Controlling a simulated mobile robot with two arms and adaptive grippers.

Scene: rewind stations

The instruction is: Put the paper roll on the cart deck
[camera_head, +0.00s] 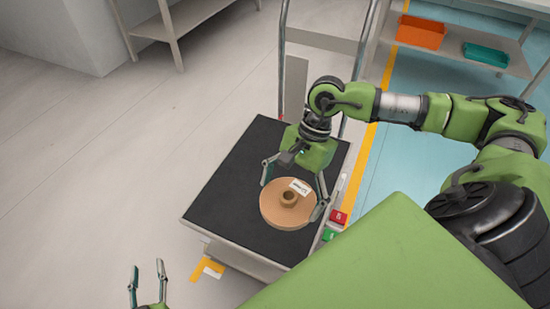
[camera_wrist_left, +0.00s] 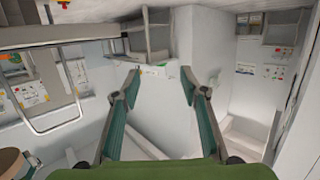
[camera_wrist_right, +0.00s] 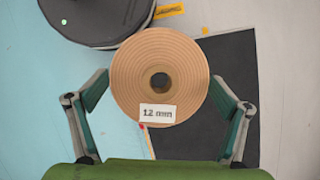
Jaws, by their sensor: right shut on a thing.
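The tan paper roll (camera_head: 270,208) has a centre hole and a white label. It lies flat over the black cart deck (camera_head: 232,180), near its right edge in the head view. My right gripper (camera_head: 291,203) is shut on the roll, with one finger on each side of its rim. The right wrist view shows the roll (camera_wrist_right: 135,75) between the fingers, its label reading "12 mm", overlapping the deck's edge (camera_wrist_right: 228,70). I cannot tell whether the roll touches the deck. My left gripper (camera_head: 147,267) is open and empty, low at the left.
The cart's upright handle frame (camera_head: 282,60) stands at the deck's far end. Small red (camera_head: 339,217) and green items sit along its right side. A shelf with an orange bin (camera_head: 421,32) and a teal tray (camera_head: 486,54) is at the back right. The floor left of the cart is clear.

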